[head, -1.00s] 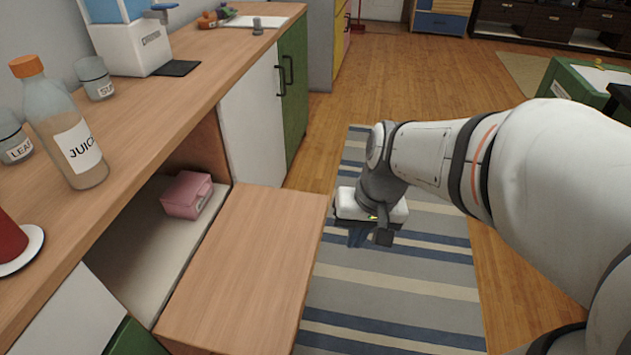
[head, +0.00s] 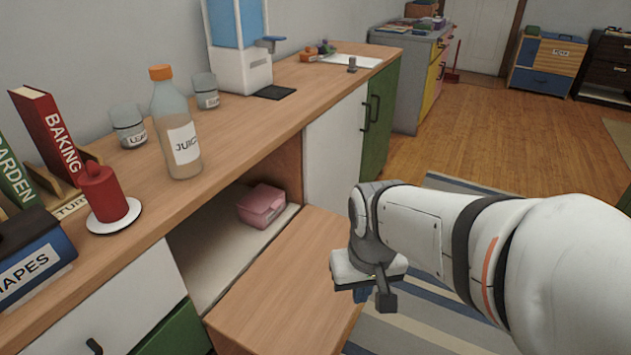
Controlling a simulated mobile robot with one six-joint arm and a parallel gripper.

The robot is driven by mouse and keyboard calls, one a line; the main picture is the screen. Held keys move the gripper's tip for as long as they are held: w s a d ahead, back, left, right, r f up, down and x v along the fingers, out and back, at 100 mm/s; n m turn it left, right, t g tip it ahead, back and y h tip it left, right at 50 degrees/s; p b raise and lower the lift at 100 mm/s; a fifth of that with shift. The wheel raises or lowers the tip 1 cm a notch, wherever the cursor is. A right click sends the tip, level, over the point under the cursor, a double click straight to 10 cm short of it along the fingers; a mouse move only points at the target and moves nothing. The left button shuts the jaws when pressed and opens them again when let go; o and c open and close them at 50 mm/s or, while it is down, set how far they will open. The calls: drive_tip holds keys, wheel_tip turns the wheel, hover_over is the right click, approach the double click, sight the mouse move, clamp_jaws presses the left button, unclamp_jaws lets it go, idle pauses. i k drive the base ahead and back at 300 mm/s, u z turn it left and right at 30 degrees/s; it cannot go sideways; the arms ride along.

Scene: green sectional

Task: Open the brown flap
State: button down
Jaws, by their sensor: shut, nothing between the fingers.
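The brown flap (head: 290,287) is folded down and lies about level, jutting out from the front of the counter. Behind it is an open compartment with a pale floor (head: 213,270) and a pink box (head: 262,205) on it. My gripper (head: 375,292) is at the right edge of the flap in the picture, above the striped rug. It is shut and holds nothing. Its fingertips are partly hidden by the hand, and I cannot tell whether they touch the flap.
The wooden counter (head: 240,160) carries a juice bottle (head: 178,130), jars, a red candle (head: 104,195), books and a water dispenser (head: 238,45). A white door (head: 335,150) and a green door (head: 381,120) are right of the compartment. The striped rug (head: 430,322) is clear.

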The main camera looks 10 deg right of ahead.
sight(287, 302)
drive_tip(key=u, duration=0.6)
drive_tip(key=k, duration=1.25)
drive_tip(key=u, duration=0.3)
